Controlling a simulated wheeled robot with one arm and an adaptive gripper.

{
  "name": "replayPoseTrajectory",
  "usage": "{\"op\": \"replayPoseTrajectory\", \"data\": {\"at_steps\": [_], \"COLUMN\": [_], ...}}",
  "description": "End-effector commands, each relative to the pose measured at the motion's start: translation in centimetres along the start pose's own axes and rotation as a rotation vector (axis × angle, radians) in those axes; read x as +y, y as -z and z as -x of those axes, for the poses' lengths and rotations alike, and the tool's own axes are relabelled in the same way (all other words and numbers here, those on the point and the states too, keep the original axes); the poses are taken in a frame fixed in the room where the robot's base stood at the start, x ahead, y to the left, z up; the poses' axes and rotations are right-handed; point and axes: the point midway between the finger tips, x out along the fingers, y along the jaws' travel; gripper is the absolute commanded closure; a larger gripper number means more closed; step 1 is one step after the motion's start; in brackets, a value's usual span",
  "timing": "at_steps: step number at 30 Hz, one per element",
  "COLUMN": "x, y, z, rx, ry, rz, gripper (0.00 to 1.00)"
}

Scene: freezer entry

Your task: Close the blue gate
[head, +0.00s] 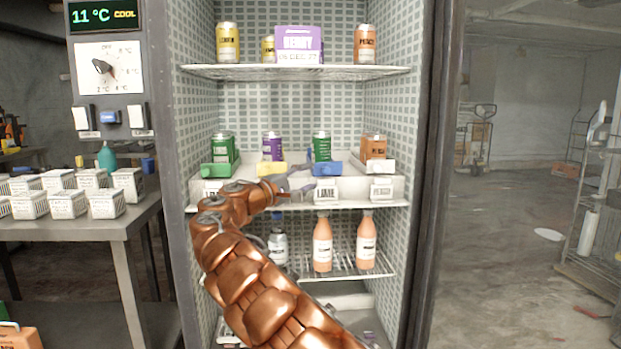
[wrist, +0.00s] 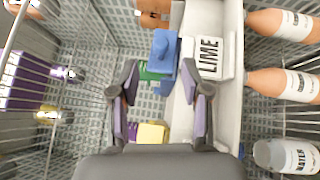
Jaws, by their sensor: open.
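The blue gate (head: 327,168) is a small blue block at the front of a lane on the middle fridge shelf, above the white LIME label (head: 326,190). A green can (head: 321,146) stands behind it. My gripper (head: 297,184) is just left of the gate, in front of the yellow gate (head: 271,169). How far the gate is swung is unclear.
A green gate (head: 220,169) and an orange can (head: 374,146) are on the same shelf. Bottles (head: 322,242) stand on the wire shelf below, and cans (head: 228,43) on the shelf above. The fridge side walls bound the space.

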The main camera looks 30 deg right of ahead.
Motion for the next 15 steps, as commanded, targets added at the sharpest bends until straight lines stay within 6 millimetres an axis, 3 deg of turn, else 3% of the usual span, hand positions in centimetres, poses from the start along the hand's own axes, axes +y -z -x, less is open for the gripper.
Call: {"op": "replayPoseTrajectory", "data": {"at_steps": [8, 15], "x": [-0.02, -0.72], "y": [0.02, 0.11], "z": [0.09, -0.66], "rx": [0.001, 0.033], "ry": [0.0, 0.018], "rz": [0.0, 0.07], "gripper": [0.53, 0.78]}}
